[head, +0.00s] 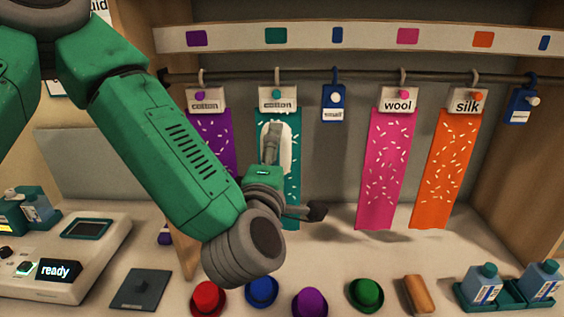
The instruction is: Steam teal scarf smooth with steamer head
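The teal scarf (293,184) hangs from the rail, second from the left, with pale flecks. My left arm reaches in from the left, and my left gripper (290,208) is in front of the scarf's lower part, just below the steamer head. Its fingers are mostly hidden by the wrist, so its grip is unclear. My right gripper is out of view.
Purple (213,150), pink (386,170) and orange (444,170) scarves hang beside it. Several small hats, including a green one (366,293), line the counter front. A console reading "ready" (55,271) is at left; bottles in a teal tray (508,297) are at right.

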